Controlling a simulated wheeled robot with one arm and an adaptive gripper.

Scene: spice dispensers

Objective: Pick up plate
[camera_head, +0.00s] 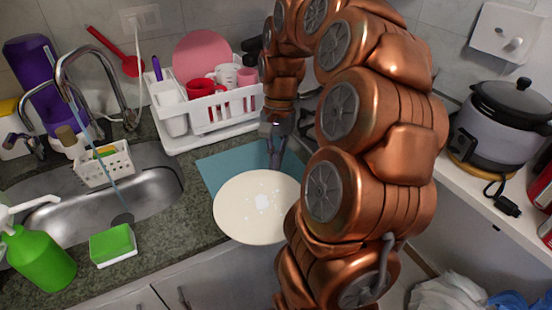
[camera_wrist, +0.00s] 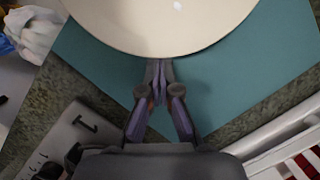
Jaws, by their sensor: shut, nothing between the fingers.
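A cream-white round plate (camera_head: 256,207) lies on a teal mat (camera_head: 215,170) at the counter's front edge. In the wrist view, the plate (camera_wrist: 160,22) fills the top middle, with the teal mat (camera_wrist: 235,85) around it. My gripper (camera_head: 276,160) is at the plate's back rim in the head view. In the wrist view, my gripper (camera_wrist: 158,68) has its fingertips together just at the plate's rim, with nothing between them. I cannot tell whether the tips touch the rim. My copper arm hides the plate's right edge in the head view.
A white dish rack (camera_head: 215,112) with cups and a pink plate (camera_head: 203,60) stands behind the mat. The sink (camera_head: 150,185), a green sponge (camera_head: 113,244) and a green soap bottle (camera_head: 38,258) are left. A rice cooker (camera_head: 500,125) stands right.

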